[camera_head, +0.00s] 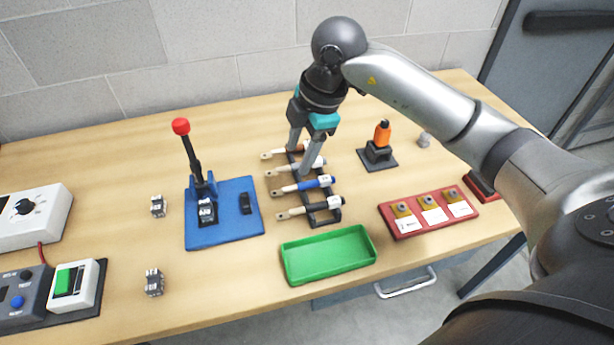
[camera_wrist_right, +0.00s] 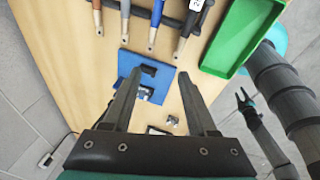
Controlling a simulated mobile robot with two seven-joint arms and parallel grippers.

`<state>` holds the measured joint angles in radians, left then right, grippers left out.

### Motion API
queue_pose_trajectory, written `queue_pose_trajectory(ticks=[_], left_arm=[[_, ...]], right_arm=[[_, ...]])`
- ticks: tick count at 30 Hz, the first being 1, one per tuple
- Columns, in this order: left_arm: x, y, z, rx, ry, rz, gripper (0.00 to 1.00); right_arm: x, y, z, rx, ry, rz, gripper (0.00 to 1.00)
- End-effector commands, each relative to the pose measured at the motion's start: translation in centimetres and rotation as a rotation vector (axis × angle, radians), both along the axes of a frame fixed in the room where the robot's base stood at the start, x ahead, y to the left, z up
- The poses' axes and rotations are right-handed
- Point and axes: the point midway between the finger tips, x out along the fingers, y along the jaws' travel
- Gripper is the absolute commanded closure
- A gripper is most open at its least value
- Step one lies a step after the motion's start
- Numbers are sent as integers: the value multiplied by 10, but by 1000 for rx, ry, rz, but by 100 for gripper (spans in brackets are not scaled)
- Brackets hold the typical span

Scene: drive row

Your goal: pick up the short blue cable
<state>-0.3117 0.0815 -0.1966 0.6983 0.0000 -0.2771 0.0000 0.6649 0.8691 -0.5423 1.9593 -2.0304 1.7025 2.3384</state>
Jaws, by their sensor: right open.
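The short blue cable (camera_head: 303,187) lies across a black rack, between a grey cable and a black one. In the right wrist view the blue cable (camera_wrist_right: 155,24) shows near the top edge, its metal lug pointing toward my gripper. My right gripper (camera_head: 299,162) is open and empty above the back part of the rack, fingers pointing down. Its fingers partly hide the brown and grey cables. In the right wrist view my right gripper's fingers (camera_wrist_right: 160,74) are apart with nothing between them. My left gripper (camera_wrist_right: 244,98) shows small in that view, its fingers apart.
The rack (camera_head: 333,214) also holds brown (camera_head: 276,154), grey (camera_head: 284,172) and black (camera_head: 299,211) cables. A green tray (camera_head: 328,256) stands in front. A blue base with a red-knobbed lever (camera_head: 187,150) stands left. An orange-handled tool (camera_head: 382,134) and a red block (camera_head: 428,213) stand right.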

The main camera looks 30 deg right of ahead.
Motion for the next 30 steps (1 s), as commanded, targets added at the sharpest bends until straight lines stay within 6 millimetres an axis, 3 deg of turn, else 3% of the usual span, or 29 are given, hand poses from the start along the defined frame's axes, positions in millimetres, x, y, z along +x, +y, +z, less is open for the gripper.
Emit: queue_pose_trajectory(ticks=[1, 3, 7, 18, 30], left_arm=[[-5, 1, -2, 0, 4, -1, 50], [-11, 2, -4, 0, 6, -2, 50], [-16, 3, -6, 1, 9, -3, 50], [-16, 3, -14, 1, 9, -3, 50], [-15, 3, -18, 1, 9, -3, 50]], right_arm=[[1, -19, 4, -60, 13, -60, 42], [0, -36, 7, -117, 28, -124, 42], [-1, -52, 5, -167, 43, -184, 42], [12, -55, -66, -170, 47, -188, 42], [21, -55, -103, -168, 45, -186, 42]])
